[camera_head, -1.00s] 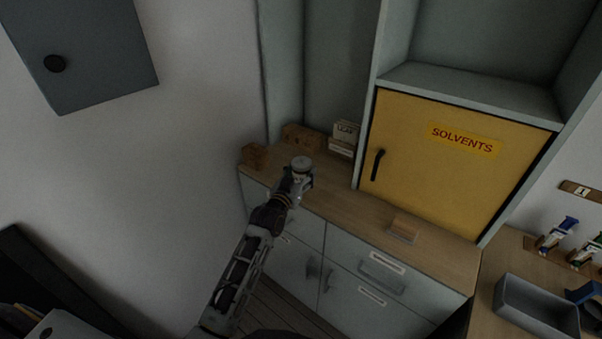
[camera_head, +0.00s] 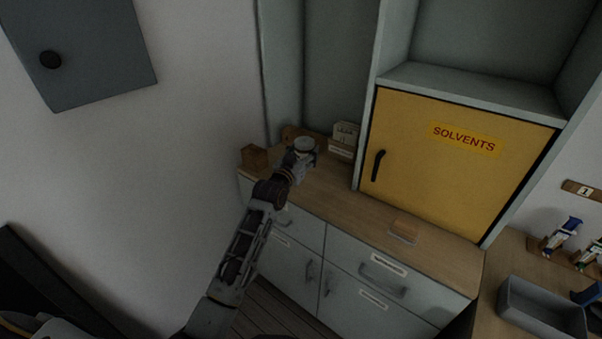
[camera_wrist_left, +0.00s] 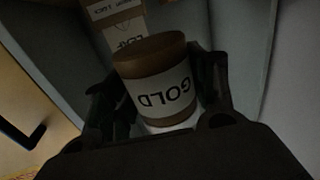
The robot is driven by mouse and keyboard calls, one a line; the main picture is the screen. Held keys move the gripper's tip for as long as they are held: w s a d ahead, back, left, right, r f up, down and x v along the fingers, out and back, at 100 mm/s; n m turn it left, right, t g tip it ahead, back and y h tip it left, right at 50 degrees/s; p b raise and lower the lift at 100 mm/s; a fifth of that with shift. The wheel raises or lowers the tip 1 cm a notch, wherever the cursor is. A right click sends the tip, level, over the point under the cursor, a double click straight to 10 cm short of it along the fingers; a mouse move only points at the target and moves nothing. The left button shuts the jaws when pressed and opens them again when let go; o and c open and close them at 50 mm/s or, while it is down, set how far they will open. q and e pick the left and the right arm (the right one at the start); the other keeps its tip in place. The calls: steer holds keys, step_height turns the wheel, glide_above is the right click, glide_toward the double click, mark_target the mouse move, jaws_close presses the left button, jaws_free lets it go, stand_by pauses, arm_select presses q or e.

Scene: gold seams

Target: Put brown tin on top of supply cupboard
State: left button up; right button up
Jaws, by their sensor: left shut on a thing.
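The brown tin (camera_wrist_left: 152,56) has a white label reading GOLD, upside down in the left wrist view. My left gripper (camera_wrist_left: 160,92) is shut on it, with one finger on each side. In the head view the left gripper (camera_head: 300,160) is over the back left part of a wooden worktop, with the tin's pale round end (camera_head: 305,145) facing up. No cupboard is marked as the supply cupboard; the drawer unit (camera_head: 340,262) under the worktop has pale fronts and dark handles. My right gripper is not in view.
A brown box (camera_head: 254,156) stands at the worktop's left end. A grey wall cabinet (camera_head: 90,60) hangs upper left.

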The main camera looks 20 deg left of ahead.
arm_select(q)
steer(key=shift+f, duration=0.1)
step_height(320, 180, down, 5)
steer(key=shift+r, duration=0.1)
steer(key=shift+f, duration=0.6)
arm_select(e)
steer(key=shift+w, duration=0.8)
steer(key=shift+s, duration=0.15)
